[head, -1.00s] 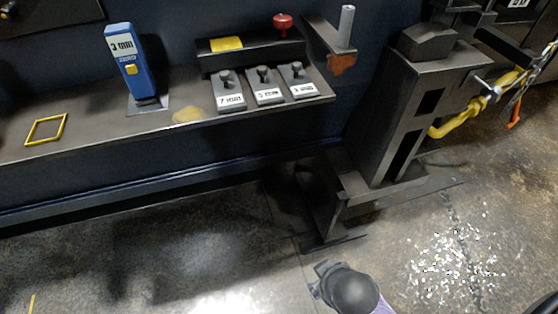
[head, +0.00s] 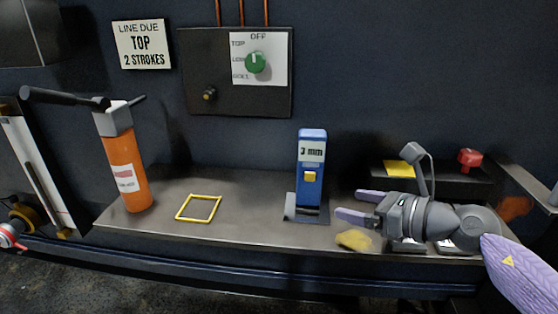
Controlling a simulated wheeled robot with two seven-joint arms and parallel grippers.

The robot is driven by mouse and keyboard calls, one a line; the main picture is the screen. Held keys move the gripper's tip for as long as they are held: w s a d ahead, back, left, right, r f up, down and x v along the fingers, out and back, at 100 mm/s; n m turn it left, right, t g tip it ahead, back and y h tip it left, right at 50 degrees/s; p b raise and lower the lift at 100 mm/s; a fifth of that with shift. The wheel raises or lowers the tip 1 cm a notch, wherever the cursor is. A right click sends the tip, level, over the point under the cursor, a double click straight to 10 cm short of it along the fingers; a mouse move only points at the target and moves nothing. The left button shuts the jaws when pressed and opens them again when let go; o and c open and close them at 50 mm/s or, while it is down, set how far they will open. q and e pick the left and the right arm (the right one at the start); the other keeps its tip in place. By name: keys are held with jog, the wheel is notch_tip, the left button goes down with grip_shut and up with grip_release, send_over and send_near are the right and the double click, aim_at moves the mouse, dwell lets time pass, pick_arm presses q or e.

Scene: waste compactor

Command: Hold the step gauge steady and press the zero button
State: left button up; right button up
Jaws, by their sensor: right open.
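The step gauge (head: 311,155) is a blue upright block with a "3 mm" display and a yellow button (head: 310,176) on its front, which I take to be the zero button. It stands on a grey plate (head: 307,214) on the bench, in the middle of the head view. My right gripper (head: 362,206) comes in from the right, just right of the gauge. Its two purple fingers are apart and point left at the gauge, with nothing seen between them. A gap shows between the fingertips and the gauge. My left gripper is not in view.
A dial panel (head: 236,72) hangs on the wall.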

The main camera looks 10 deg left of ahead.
aim_at(312, 205)
jog(key=shift+w+a+f+n, duration=0.25)
jog(key=shift+w+a+n, duration=0.1)
jog(key=shift+w, duration=0.25)
jog(key=b+x, duration=0.1)
jog(key=x, duration=0.1)
jog(key=b+x, duration=0.1)
jog(key=x, duration=0.2)
jog(key=b+x, duration=0.2)
jog(key=shift+a+f, duration=0.1)
jog(key=shift+f, duration=0.25)
jog(key=shift+w+a, duration=0.4)
jog(key=shift+a, duration=0.15)
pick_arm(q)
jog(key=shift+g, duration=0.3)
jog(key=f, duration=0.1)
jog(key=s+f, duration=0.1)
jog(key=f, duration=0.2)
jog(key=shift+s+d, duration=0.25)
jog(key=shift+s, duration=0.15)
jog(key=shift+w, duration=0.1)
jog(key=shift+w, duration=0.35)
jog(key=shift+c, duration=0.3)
pick_arm(e)
jog(key=c, duration=0.6)
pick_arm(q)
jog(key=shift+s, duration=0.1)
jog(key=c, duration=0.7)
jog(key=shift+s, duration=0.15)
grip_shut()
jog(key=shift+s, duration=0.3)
